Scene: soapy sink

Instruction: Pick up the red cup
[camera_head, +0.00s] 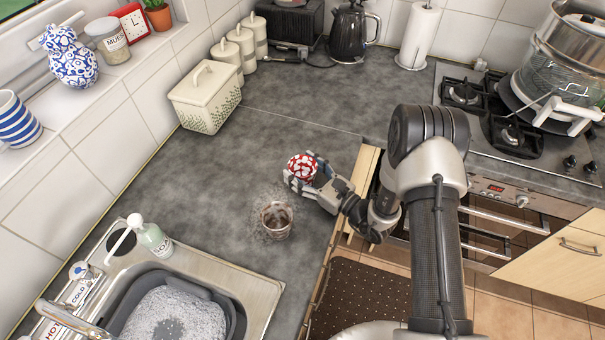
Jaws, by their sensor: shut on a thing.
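The red cup, with a white pattern (301,166), is between the fingers of my gripper (300,178) in the head view. My gripper is shut on it, with the fingers around its sides. The cup is over the grey worktop near its front edge. I cannot tell from this view how far it is above the surface. The fingers hide its lower part.
A brownish cup (276,221) stands on the worktop close to my gripper, with a dirty patch around it. The sink (262,290) holds a grey basin of suds, with a soap bottle (155,240) beside it. A cream bread bin (206,97) stands at the wall. The middle worktop is clear.

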